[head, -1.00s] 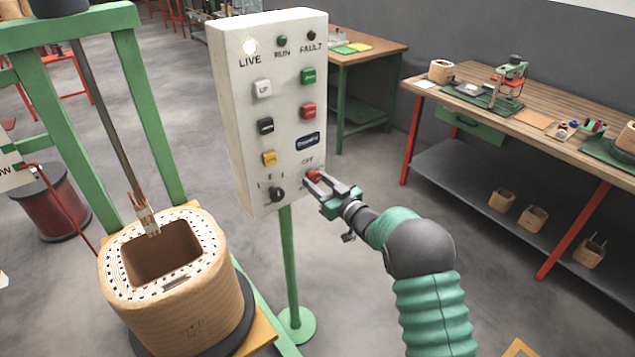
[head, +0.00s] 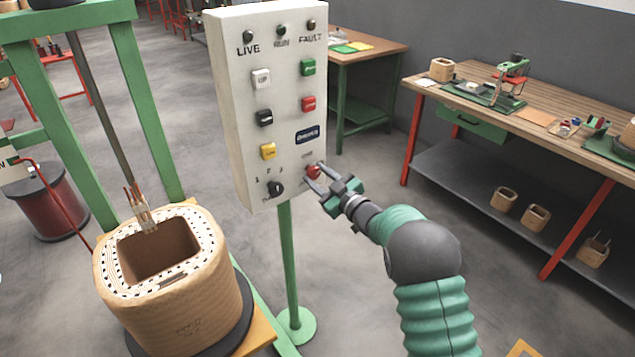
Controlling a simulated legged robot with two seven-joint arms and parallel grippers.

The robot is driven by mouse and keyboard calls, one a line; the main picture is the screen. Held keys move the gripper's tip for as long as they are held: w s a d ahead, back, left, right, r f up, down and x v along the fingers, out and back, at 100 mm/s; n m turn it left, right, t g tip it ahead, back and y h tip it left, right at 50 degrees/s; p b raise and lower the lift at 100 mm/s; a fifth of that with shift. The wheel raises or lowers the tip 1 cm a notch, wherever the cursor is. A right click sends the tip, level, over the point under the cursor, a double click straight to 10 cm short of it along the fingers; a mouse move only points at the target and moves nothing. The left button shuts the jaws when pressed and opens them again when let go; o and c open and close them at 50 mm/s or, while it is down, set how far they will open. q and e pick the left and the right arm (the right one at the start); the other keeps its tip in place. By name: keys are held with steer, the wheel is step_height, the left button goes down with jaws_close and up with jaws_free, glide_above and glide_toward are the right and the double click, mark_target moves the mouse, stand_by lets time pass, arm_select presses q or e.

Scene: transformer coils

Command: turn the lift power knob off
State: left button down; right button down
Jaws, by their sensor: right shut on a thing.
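The white control box (head: 232,130) stands on a green post, with three lamps along its top. The LIVE lamp (head: 249,37) is dark. The red knob (head: 312,171) is at the box's lower right, under a small label too blurred to read. My right gripper (head: 315,177) comes in from the lower right and is shut on the red knob, one finger on either side, with the jaws tilted. The fingers partly hide the knob. My left gripper is not in view.
A black selector knob (head: 275,188) sits just left of the red knob. Coloured buttons, including a yellow one (head: 268,151), are above. A wound coil (head: 170,290) stands at lower left beside a green frame (head: 155,110). A workbench (head: 540,115) is at right. The floor between is clear.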

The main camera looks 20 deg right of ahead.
steer(key=n+b, duration=0.1)
steer(key=n, duration=0.1)
steer(key=n+b, duration=0.4)
steer(key=shift+f, duration=0.25)
steer(key=n+b, duration=0.3)
steer(key=n, duration=0.1)
steer(key=shift+n+b, duration=0.35)
steer(key=shift+n, duration=0.05)
steer(key=shift+n+b, duration=1.05)
steer(key=shift+n, duration=0.25)
steer(key=c, duration=0.9)
jaws_free()
steer(key=shift+r, duration=0.2)
